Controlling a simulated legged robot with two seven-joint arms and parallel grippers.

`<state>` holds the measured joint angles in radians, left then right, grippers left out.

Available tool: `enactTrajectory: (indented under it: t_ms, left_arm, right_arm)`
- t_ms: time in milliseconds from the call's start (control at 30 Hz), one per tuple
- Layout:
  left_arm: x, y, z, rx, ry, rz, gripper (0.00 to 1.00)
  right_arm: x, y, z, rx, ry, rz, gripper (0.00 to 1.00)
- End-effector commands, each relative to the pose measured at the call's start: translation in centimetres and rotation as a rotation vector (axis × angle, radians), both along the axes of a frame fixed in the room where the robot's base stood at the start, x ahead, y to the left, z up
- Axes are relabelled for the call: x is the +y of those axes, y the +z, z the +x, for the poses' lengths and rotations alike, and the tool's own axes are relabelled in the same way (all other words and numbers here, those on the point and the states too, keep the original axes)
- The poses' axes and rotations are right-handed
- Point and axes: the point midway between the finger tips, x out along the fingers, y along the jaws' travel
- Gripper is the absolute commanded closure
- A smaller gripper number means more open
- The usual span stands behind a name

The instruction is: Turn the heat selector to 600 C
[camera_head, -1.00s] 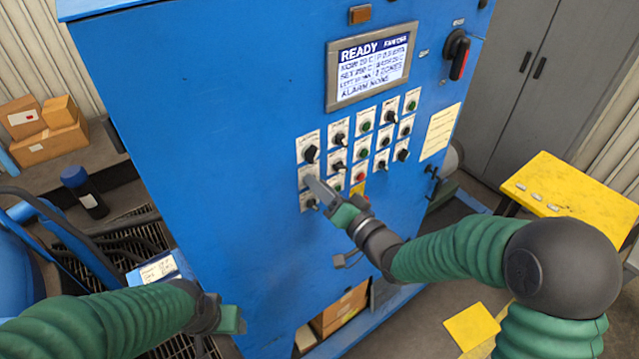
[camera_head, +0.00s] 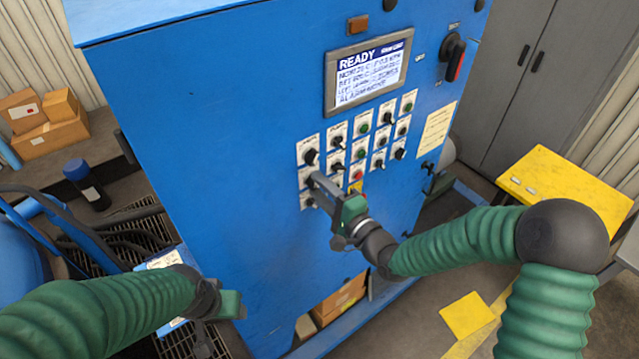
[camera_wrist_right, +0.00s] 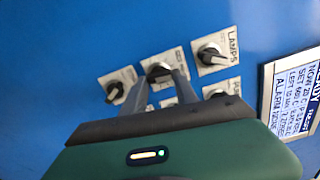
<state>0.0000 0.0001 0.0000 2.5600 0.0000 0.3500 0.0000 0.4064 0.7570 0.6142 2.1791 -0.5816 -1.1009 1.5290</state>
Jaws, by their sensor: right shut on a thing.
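The blue furnace cabinet (camera_head: 230,150) carries a panel of knobs and buttons under a lit screen (camera_head: 368,72) headed READY. My right gripper (camera_head: 318,180) is at the middle knob of the leftmost column. In the right wrist view, its two fingers (camera_wrist_right: 165,88) are shut on that black knob (camera_wrist_right: 158,70), whose label I cannot read clearly. The fingers partly hide the knob. The LAMPS knob (camera_wrist_right: 210,56) is beside it, untouched. The screen's set value is too blurred to read surely. My left gripper (camera_head: 231,304) hangs low at the left, away from the panel; its jaws are unclear.
Other knobs (camera_head: 361,130) and buttons sit close to the right of the right gripper. A yellow table (camera_head: 570,190) stands at the right.

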Motion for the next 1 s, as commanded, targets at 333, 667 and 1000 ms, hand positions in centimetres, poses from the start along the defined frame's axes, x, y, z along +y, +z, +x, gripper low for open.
enactTrajectory:
  t_ms: [333, 667, 1000]
  left_arm:
    - [0.00, 0.64, 0.00, 0.000, 0.000, 0.000, 0.41]
    - [0.00, 0.64, 0.00, 0.000, 0.000, 0.000, 0.41]
    - [0.00, 0.65, 0.00, 0.000, 0.000, 0.000, 0.41]
  right_arm:
    - [-0.13, -0.47, -0.05, 0.075, -0.002, 0.086, 1.00]
    - [-0.13, -0.59, -0.08, 0.085, -0.002, 0.095, 1.00]
    - [-0.09, -0.47, -0.07, 0.081, -0.002, 0.096, 0.44]
